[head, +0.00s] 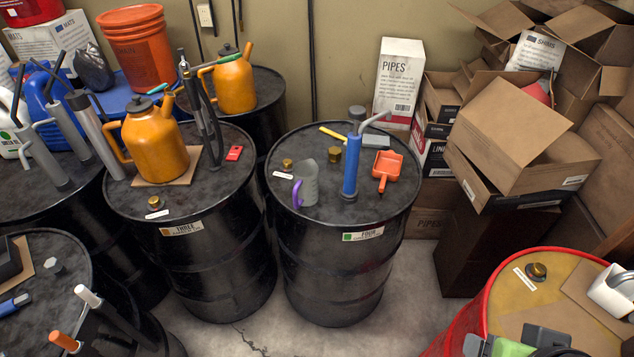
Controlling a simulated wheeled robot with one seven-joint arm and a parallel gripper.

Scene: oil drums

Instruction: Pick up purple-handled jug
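The purple-handled jug (309,185) is a small grey measuring jug. It stands upright on the top of the black drum labelled FOUR (335,212), left of the drum's middle. Its purple handle faces left and slightly toward me. A blue hand pump (351,166) with a grey spout stands to its right, apart from it. A brass bung cap (287,164) sits behind it to the left.
An orange scoop (386,166), brass fitting (335,155) and yellow-handled tool (333,133) share the drum. Drum THREE (190,215) carries an orange oil can (155,145). A red-rimmed yellow drum (503,301) stands front right. Cartons (505,140) crowd the right. Some floor (420,285) is clear.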

